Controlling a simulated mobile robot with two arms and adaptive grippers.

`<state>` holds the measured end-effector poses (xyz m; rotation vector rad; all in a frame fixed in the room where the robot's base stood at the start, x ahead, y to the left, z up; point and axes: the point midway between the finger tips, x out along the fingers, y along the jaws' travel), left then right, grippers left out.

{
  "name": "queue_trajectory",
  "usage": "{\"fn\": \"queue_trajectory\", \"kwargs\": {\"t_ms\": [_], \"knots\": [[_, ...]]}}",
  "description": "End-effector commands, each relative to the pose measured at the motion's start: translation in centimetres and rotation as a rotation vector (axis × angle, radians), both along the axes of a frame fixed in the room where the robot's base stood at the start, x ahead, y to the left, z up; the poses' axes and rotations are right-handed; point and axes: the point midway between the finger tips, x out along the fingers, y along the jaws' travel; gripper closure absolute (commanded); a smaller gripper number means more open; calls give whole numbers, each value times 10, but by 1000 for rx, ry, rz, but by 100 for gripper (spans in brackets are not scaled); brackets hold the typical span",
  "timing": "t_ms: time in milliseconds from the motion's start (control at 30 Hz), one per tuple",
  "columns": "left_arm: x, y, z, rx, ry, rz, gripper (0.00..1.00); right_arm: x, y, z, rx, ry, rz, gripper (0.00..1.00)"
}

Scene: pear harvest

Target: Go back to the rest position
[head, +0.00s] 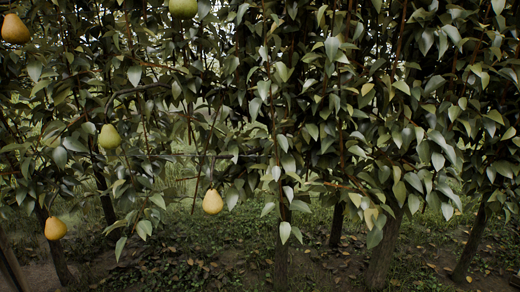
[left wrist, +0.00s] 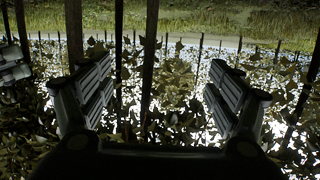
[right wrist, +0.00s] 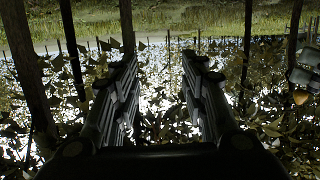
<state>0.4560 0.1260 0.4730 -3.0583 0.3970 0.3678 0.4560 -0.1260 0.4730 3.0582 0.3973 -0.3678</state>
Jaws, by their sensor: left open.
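My left gripper (left wrist: 160,80) shows in the left wrist view with its two fingers wide apart and nothing between them. My right gripper (right wrist: 158,78) shows in the right wrist view with a narrower gap between its fingers and nothing held. Neither gripper shows in the head view. Leaf litter and bright ground lie behind the fingers in both wrist views. Pears hang in the head view: a yellow pear (head: 213,202), a green pear (head: 110,137), an orange-yellow pear (head: 55,228), another at top left (head: 15,28), and a green one at the top edge (head: 183,8).
Dense leafy pear trees fill the head view, with a trunk (head: 382,250) at the lower right and grassy, leaf-strewn ground below. Dark trunks (left wrist: 150,50) stand near the left gripper. More trunks (right wrist: 72,45) stand near the right gripper. A grass strip (right wrist: 170,20) lies beyond.

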Motion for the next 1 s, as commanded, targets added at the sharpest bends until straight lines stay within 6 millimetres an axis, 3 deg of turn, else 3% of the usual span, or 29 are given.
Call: {"fn": "queue_trajectory", "kwargs": {"t_ms": [167,300,500,600,767,1000], "knots": [[-78,29,-72,100,376,16,16,-78,-29,-72,-100,376,-17,60],[-165,56,-116,173,665,30,16,-165,-56,-116,-173,665,-30,60],[-292,90,-142,257,1014,44,16,-292,-90,-142,-257,1014,-44,60],[-334,101,-143,281,1120,49,16,-334,-101,-143,-281,1120,-49,60],[-366,109,-145,299,1199,52,16,-366,-109,-145,-298,1199,-52,60],[-369,110,-147,300,1207,52,16,-369,-110,-147,-300,1207,-52,60]]}}
